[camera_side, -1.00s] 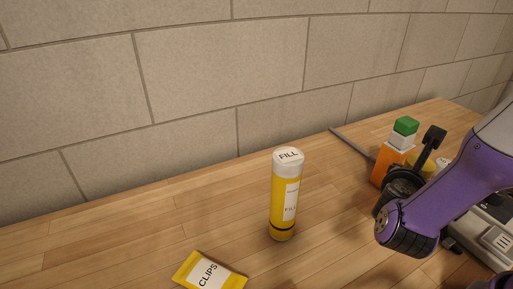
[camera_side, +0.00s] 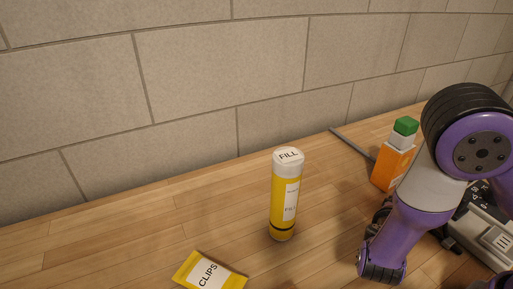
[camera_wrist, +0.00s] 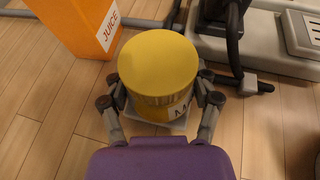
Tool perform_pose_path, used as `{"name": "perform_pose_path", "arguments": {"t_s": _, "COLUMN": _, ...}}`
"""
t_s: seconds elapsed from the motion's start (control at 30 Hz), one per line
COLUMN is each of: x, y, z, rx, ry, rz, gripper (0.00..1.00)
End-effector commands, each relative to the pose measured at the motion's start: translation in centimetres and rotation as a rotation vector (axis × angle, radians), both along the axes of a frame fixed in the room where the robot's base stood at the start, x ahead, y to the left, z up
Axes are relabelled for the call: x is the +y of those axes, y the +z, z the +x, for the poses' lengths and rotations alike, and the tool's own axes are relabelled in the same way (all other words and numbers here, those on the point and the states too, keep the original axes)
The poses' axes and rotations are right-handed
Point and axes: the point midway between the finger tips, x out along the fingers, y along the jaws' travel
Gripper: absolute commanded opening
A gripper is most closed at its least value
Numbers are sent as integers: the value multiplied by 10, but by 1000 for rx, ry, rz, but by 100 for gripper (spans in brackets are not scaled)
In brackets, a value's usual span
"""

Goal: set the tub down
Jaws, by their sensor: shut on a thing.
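In the side view my purple arm hides the tub and most of the gripper.
An orange juice carton (camera_side: 391,166) with a green cap stands close by; it also shows in the wrist view (camera_wrist: 78,22). A grey machine (camera_side: 488,229) is at right. A yellow FILL tube (camera_side: 284,196) stands upright. A yellow CLIPS packet (camera_side: 209,272) lies in front.

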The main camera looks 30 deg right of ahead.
Motion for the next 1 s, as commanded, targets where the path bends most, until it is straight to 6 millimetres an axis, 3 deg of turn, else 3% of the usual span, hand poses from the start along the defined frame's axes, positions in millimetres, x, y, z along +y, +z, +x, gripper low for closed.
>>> {"name": "perform_pose_path", "arguments": {"t_s": 0.03, "x": 0, "y": -1, "z": 0, "rx": 1, "ry": 0, "rz": -1, "gripper": 19}}
{"name": "perform_pose_path", "arguments": {"t_s": 0.07, "x": 0, "y": -2, "z": 0, "rx": 1, "ry": 0, "rz": 0, "gripper": 74}}
{"name": "perform_pose_path", "arguments": {"t_s": 0.1, "x": 0, "y": -2, "z": 0, "rx": 1, "ry": 0, "rz": 0, "gripper": 94}}
{"name": "perform_pose_path", "arguments": {"t_s": 0.13, "x": 0, "y": -2, "z": 0, "rx": 1, "ry": 0, "rz": 0, "gripper": 98}}
{"name": "perform_pose_path", "arguments": {"t_s": 0.6, "x": 0, "y": 1, "z": 0, "rx": 0, "ry": 1, "rz": 1, "gripper": 98}}
{"name": "perform_pose_path", "arguments": {"t_s": 1.0, "x": 59, "y": 25, "z": -14, "rx": -1, "ry": 4, "rz": 1, "gripper": 98}}
